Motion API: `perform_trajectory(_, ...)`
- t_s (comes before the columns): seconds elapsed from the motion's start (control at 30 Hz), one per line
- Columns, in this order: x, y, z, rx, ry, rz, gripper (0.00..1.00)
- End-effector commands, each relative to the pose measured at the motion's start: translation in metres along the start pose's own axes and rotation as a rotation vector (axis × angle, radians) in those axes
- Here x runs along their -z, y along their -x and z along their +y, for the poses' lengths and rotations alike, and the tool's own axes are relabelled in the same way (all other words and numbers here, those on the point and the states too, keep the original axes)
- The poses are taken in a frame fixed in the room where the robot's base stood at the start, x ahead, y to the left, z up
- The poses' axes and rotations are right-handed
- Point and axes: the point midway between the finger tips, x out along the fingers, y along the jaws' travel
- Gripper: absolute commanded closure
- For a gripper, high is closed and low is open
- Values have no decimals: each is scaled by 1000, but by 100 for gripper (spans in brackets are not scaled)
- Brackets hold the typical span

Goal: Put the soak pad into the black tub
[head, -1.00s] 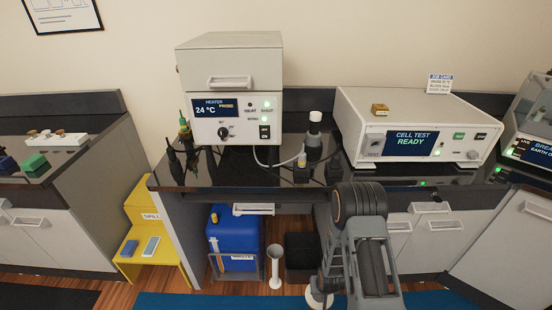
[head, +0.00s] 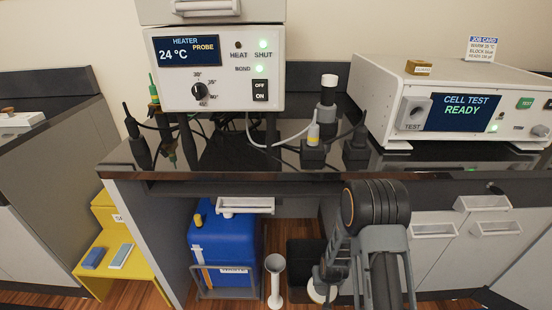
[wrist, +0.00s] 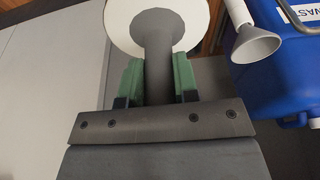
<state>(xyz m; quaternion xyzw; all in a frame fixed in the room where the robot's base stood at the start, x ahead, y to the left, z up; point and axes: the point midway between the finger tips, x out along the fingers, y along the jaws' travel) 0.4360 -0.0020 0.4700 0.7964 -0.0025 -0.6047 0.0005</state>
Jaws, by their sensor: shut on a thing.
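My gripper (wrist: 157,82) is shut on the grey stem of what looks like the soak pad, a round white disc (wrist: 125,22) at the stem's far end. In the head view the pad's white edge (head: 318,294) shows low, beside my forearm. The black tub (head: 304,256) stands on the floor under the bench, right of the blue waste container, partly hidden by my arm. The pad appears in front of the tub's right part; their gap in depth is unclear. The pad hides what lies beyond it in the wrist view.
A blue waste container (head: 226,250) in a rack and a white funnel-topped tube (head: 275,280) stand left of the tub. The bench top (head: 430,160) overhangs them. Drawer cabinets (head: 440,262) stand right. A yellow step (head: 105,245) holds a blue block and a pale block.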

Motion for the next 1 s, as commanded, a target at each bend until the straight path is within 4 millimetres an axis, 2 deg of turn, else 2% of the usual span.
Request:
perform_trajectory(0.03,-6,-32,0,0,1,4,98)
perform_trajectory(0.2,-13,-71,-2,2,3,4,98)
perform_trajectory(0.4,-20,-106,-2,4,2,4,98)
perform_trajectory(0.7,-26,-131,-3,7,2,2,98)
perform_trajectory(1.0,-26,-133,-3,8,2,2,98)
